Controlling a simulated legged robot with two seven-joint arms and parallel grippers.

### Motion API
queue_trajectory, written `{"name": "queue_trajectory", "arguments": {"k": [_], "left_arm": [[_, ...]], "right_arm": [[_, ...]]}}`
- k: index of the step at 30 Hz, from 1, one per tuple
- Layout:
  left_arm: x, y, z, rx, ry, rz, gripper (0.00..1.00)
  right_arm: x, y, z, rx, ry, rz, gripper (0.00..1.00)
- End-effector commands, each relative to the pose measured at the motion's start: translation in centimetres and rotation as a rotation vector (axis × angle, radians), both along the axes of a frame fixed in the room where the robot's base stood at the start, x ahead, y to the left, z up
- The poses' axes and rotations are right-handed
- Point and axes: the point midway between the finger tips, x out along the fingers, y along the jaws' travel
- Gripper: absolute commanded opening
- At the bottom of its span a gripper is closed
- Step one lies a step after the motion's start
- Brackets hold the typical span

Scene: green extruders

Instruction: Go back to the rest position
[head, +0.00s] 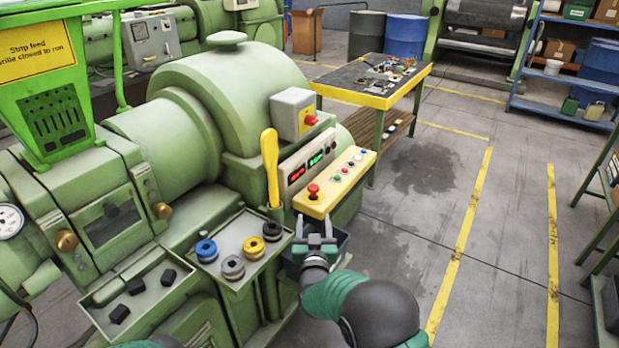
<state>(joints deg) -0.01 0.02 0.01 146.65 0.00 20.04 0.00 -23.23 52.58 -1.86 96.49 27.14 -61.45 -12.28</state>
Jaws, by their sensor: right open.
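My right gripper (315,228) shows in the head view, just below the front of the yellow control panel (325,205). Its two fingers stand apart and point up toward the panel, with nothing seen between them. I cannot tell whether a finger touches the panel. A dark bin (343,243) is partly hidden behind the gripper. My right arm comes in from the bottom. My left gripper is not in view; only a small green piece, perhaps of my left arm, shows at the bottom edge.
The green extruder (215,95) fills the left, with a yellow lever (270,165) upright beside the panel. A tray (236,278) holds blue, grey, yellow and black rings; another tray (95,305) holds black blocks. A workbench (375,98) stands behind. Floor at right is clear.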

Motion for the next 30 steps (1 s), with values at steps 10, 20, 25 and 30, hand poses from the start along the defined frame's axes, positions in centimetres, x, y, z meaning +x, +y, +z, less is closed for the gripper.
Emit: {"name": "queue_trajectory", "arguments": {"k": [10, 20, 25, 30], "left_arm": [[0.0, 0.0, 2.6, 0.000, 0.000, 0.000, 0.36], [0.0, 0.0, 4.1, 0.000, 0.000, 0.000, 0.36], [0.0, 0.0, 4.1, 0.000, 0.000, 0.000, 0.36], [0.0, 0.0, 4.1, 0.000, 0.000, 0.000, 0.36]], "right_arm": [[-10.9, -8.2, -0.5, 0.029, 0.609, 0.076, 0.57], [-34.8, -15.7, -3.3, 0.021, 1.268, 0.033, 0.57], [-37.9, -16.4, -3.6, 0.018, 1.345, 0.019, 0.57], [-37.8, -16.4, -3.7, 0.019, 1.345, 0.021, 0.57]]}}
